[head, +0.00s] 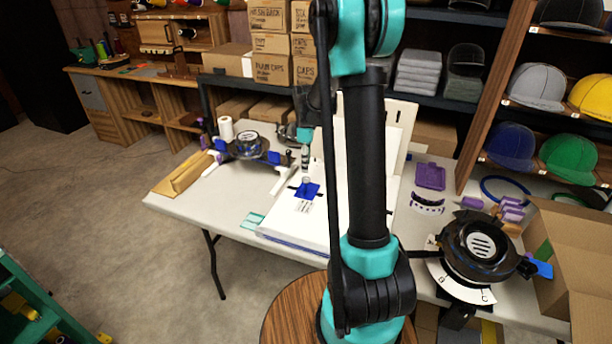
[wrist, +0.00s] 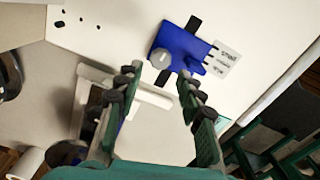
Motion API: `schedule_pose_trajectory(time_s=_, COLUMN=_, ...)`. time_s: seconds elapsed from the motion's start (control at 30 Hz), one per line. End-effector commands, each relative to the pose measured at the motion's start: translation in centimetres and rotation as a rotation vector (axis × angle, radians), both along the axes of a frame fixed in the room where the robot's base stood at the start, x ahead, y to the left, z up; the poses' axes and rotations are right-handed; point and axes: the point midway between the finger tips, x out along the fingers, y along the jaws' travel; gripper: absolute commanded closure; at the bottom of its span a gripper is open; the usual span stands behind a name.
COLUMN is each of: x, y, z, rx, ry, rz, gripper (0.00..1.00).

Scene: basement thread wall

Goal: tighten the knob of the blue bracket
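The blue bracket (wrist: 185,47) lies on a white board in the wrist view, with a round grey knob (wrist: 160,58) at its left end and a white printed label (wrist: 228,58) beside it. Black strips stick out from opposite sides of the bracket. The bracket (head: 309,193) also shows in the head view on the white board. My gripper (wrist: 160,84) is open, its two fingers apart with nothing between them. The knob appears just beyond the fingertips, nearer the left finger, and apart from them. The exact gap is hard to tell.
The white board (head: 287,225) rests on a pale table (head: 180,205). A dark round device (head: 248,146) stands left, and another (head: 480,245) stands right near an open cardboard box (head: 580,235). A purple tray (head: 431,176) lies at the right. A wooden round top (head: 290,310) is in front.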

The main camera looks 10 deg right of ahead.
Motion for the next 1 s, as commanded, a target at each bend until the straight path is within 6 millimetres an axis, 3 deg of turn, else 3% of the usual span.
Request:
schedule_pose_trajectory(time_s=0.1, x=0.0, y=0.0, z=-2.3, rx=0.000, ry=0.000, rz=0.000, gripper=0.62)
schedule_pose_trajectory(time_s=0.3, x=0.0, y=0.0, z=-4.9, rx=0.000, ry=0.000, rz=0.000, gripper=0.62)
schedule_pose_trajectory(time_s=0.73, x=0.0, y=0.0, z=-5.9, rx=0.000, ry=0.000, rz=0.000, gripper=0.62)
schedule_pose_trajectory(time_s=1.0, x=0.0, y=0.0, z=-5.9, rx=0.000, ry=-0.001, rz=-0.001, gripper=0.93)
